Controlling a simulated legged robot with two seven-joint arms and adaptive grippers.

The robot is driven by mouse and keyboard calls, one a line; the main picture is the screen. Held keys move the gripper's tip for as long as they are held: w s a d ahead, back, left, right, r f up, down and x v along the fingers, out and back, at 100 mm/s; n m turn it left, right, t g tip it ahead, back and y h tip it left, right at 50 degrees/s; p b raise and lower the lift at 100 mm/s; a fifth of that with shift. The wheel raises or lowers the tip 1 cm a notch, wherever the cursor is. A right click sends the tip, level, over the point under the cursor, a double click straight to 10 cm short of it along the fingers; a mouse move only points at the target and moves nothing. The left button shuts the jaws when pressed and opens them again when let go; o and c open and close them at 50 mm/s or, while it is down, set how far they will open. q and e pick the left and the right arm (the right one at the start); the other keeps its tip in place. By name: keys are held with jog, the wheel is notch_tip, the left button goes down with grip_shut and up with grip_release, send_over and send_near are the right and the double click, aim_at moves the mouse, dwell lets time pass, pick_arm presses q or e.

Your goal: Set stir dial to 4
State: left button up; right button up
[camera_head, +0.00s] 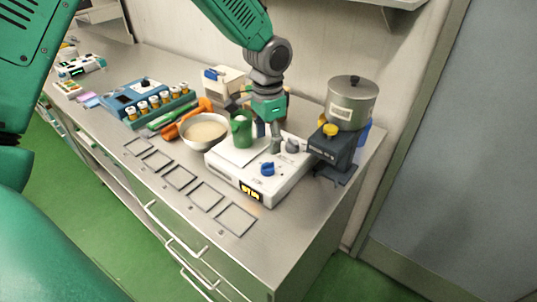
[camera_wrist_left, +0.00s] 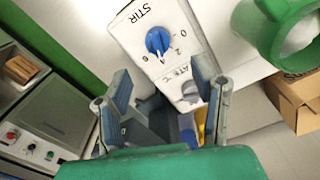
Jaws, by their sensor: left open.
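The white stirrer hotplate (camera_head: 228,178) stands near the counter's right end with a green mug (camera_head: 242,133) on top. Its blue stir dial (camera_head: 267,169) is on the front panel. In the left wrist view the stir dial (camera_wrist_left: 158,41) lies beyond my fingertips, under the STIR label, with marks 0, 2, 4 and 6 around it. Its pale pointer line seems to lie toward 4, but I cannot read it surely. A grey dial (camera_wrist_left: 190,90) sits beside my right-hand finger. My left gripper (camera_wrist_left: 162,76) is open and empty, apart from the stir dial. My right gripper is out of view.
A dark stand with a metal pot (camera_head: 352,102) is close on the right. A white bowl (camera_head: 205,132), an orange tool (camera_head: 186,122) and a blue vial rack device (camera_head: 140,96) lie left. Square outlines (camera_head: 180,177) mark the clear front strip of counter.

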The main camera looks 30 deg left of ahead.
pick_arm(q)
jog(key=shift+r, duration=1.85)
